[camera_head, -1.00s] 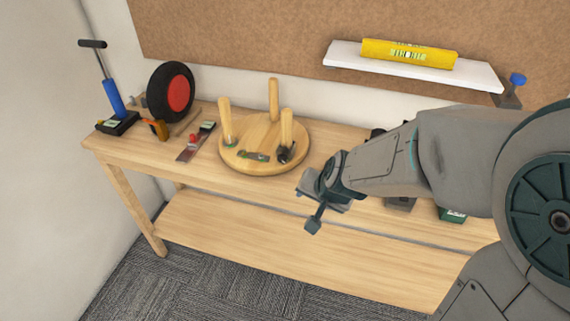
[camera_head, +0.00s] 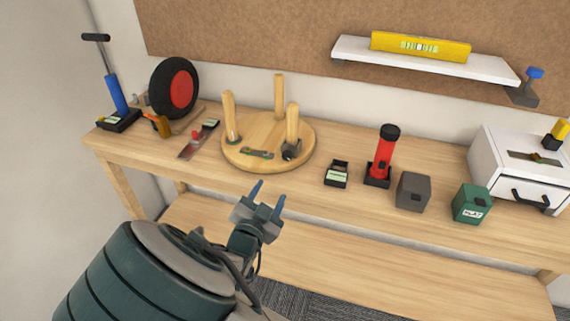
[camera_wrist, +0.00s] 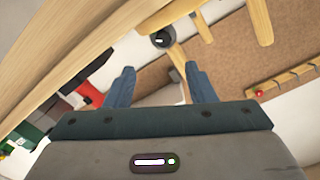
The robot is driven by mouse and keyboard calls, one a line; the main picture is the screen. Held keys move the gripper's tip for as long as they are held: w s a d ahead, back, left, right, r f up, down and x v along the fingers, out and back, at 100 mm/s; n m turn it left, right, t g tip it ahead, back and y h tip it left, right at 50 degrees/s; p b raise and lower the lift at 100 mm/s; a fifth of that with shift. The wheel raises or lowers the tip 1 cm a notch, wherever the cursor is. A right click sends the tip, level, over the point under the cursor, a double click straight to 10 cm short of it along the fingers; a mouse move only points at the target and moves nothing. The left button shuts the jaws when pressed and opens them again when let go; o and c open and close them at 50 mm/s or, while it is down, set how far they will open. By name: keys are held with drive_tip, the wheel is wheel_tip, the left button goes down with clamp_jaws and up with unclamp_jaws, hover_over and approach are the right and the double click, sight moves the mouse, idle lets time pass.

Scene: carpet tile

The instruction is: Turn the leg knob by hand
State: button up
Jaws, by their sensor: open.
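A round wooden stool seat (camera_head: 236,158) lies upside down on the workbench with three legs pointing up. A dark round leg knob (camera_head: 291,151) sits at the foot of its front right leg (camera_head: 292,122). A similar dark knob (camera_wrist: 163,38) shows in the wrist view, ahead of the fingers beside a wooden leg. My gripper (camera_head: 268,199) is in front of the bench, short of the stool, with its two blue fingers apart and pointing toward it. In the wrist view my gripper (camera_wrist: 160,82) is open and empty, not touching the knob.
A flat wrench-like piece (camera_head: 257,153) lies on the seat. Left stand a wheel (camera_head: 173,88) and a pump (camera_head: 115,97). Right are a small dark box (camera_head: 337,174), a red flashlight (camera_head: 383,155), a grey block (camera_head: 413,190), a green box (camera_head: 471,204) and a white drawer unit (camera_head: 505,165).

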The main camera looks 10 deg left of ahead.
sight(287, 157)
drive_tip(key=w, duration=0.4)
drive_tip(key=w+d, duration=0.1)
drive_tip(key=w, duration=0.4)
drive_tip(key=w+d, duration=0.1)
drive_tip(key=w, duration=0.3)
drive_tip(key=shift+w+r+p, duration=0.15)
drive_tip(key=shift+r+p, duration=0.05)
drive_tip(key=shift+p, duration=0.1)
drive_tip(key=c, duration=1)
